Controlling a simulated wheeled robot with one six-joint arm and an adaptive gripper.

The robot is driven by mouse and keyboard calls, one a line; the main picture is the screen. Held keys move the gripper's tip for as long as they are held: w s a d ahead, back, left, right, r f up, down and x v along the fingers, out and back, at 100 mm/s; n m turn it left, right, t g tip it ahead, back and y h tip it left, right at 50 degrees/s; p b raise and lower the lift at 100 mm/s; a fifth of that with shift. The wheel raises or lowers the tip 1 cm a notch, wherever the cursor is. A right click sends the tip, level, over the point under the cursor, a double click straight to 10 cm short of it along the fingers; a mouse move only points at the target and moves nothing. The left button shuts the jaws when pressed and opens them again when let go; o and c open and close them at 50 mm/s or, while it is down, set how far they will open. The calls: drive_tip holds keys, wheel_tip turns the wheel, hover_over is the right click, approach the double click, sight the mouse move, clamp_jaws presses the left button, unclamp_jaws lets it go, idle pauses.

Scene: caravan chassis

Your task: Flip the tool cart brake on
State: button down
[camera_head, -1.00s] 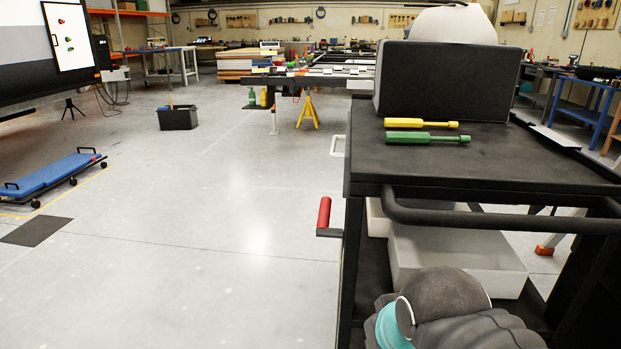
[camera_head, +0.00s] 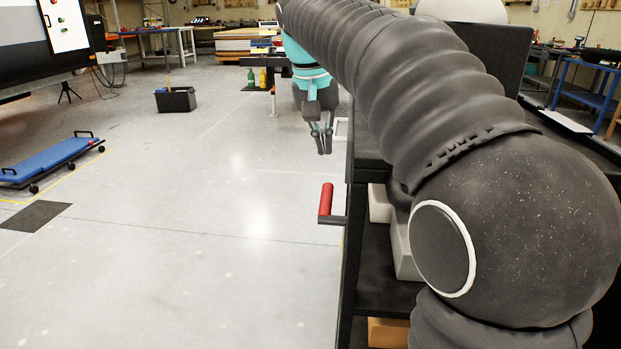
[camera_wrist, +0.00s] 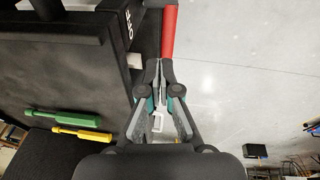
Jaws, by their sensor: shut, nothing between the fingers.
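The brake lever has a red handle (camera_head: 325,199) on a short dark arm at the left side of the black tool cart (camera_head: 349,260). The handle stands up, slightly tilted. My gripper (camera_head: 321,148) hangs above and beyond the handle, beside the cart, fingers down and together. In the wrist view, the red handle (camera_wrist: 169,30) shows just past my closed fingertips (camera_wrist: 164,64); I cannot tell whether they touch. A dark plate with white lettering (camera_wrist: 127,24), apparently "OFF", lies beside the handle. My arm hides much of the cart top in the head view.
A green tool (camera_wrist: 75,117) and a yellow tool (camera_wrist: 82,134) lie on the cart top. A white loop handle (camera_head: 341,129) sticks out from the cart's left side. A blue creeper (camera_head: 48,160) is at far left. The floor between is clear.

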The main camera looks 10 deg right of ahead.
drive_tip(key=w+a, duration=0.1)
drive_tip(key=w, duration=0.4)
drive_tip(key=m+b, duration=0.1)
drive_tip(key=b, duration=0.2)
approach(323, 190)
drive_tip(key=shift+g, duration=0.4)
drive_tip(key=x, duration=0.6)
drive_tip(key=shift+s+d+f, duration=0.2)
drive_tip(key=shift+s+f, duration=0.1)
drive_tip(key=shift+f, duration=0.2)
drive_tip(key=shift+w+d+f+p, duration=0.1)
drive_tip(key=shift+w+f+p, duration=0.25)
drive_tip(key=shift+p, duration=0.15)
drive_tip(key=shift+w+d+f+p, duration=0.15)
drive_tip(key=shift+f+p, duration=0.15)
drive_tip(key=shift+f, duration=0.2)
drive_tip(key=shift+w+f, duration=0.15)
drive_tip(key=shift+f, duration=0.4)
drive_tip(key=shift+w+f, duration=0.15)
drive_tip(key=shift+f, duration=0.4)
drive_tip(key=shift+f, duration=0.1)
